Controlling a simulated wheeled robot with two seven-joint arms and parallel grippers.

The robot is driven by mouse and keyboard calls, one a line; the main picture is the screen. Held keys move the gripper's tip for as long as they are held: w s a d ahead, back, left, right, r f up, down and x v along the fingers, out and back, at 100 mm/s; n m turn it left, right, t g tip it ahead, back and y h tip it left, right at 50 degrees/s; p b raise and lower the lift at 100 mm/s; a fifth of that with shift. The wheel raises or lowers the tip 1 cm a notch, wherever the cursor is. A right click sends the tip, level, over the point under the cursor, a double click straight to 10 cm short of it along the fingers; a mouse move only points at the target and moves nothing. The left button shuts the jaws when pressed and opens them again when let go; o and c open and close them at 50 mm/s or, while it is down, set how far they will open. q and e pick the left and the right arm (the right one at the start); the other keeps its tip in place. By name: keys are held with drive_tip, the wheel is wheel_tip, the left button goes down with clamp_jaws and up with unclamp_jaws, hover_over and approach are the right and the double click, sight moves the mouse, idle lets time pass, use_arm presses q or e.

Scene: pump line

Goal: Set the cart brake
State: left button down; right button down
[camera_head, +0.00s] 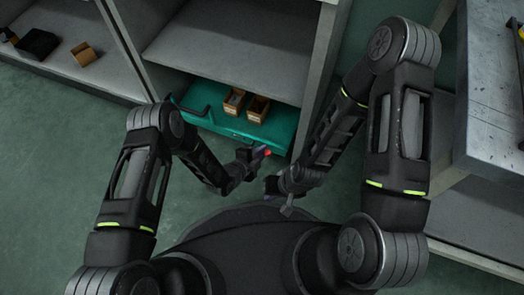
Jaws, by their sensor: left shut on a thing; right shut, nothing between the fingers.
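My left gripper (254,155) is in front of the low teal body and is shut on a small red-and-purple piece (265,151), mostly hidden by the fingers. I cannot tell what this piece is or whether it is joined to anything. My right gripper (271,187) is shut and empty, just below and to the right of the left one. No cart or brake can be told for certain. The flat teal body (224,122), with a dark handle on its left, lies low under the grey shelf.
Two small brown boxes (257,108) stand on the teal body. Grey shelving (232,45) is behind. A black box (37,43) and another brown box (84,54) are at the upper left. A grey metal table (495,95) is at the right. Green floor (45,190) is clear at the left.

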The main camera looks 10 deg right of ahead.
use_arm(q)
drive_tip(key=shift+s+f, duration=0.1)
drive_tip(key=shift+f, duration=0.1)
idle(0.3)
drive_tip(key=c, duration=1.5)
unclamp_jaws()
drive_tip(key=shift+d, duration=0.1)
drive_tip(key=p+v, duration=0.3)
drive_tip(key=v, duration=0.5)
drive_tip(key=shift+d, duration=0.1)
